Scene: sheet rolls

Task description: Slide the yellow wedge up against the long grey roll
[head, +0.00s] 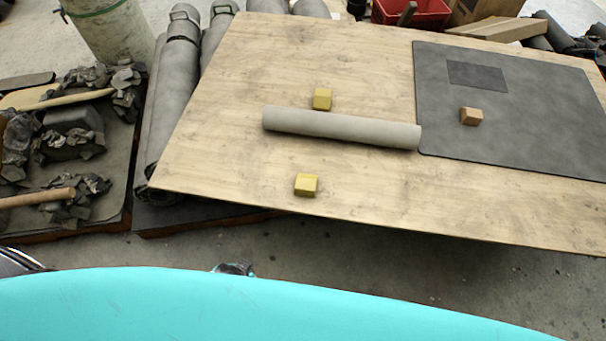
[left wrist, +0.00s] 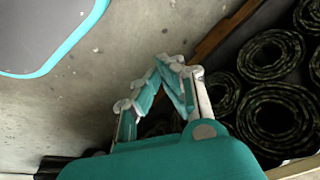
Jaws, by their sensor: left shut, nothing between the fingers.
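The long grey roll (head: 340,127) lies across the wooden table, tilting slightly down to the right. One yellow wedge (head: 306,185) sits in front of it near the table's front edge, with a clear gap of bare wood between. A second yellow wedge (head: 322,98) is right behind the roll; I cannot tell if they touch. My left gripper (left wrist: 170,62) shows in the left wrist view, fingers together and empty, over the floor and away from the table top. My right gripper is not in view.
A dark mat (head: 530,135) covers the table's right part, with a darker patch (head: 477,76) and a small brown block (head: 471,116) on it. Bare wood surrounds the front wedge.

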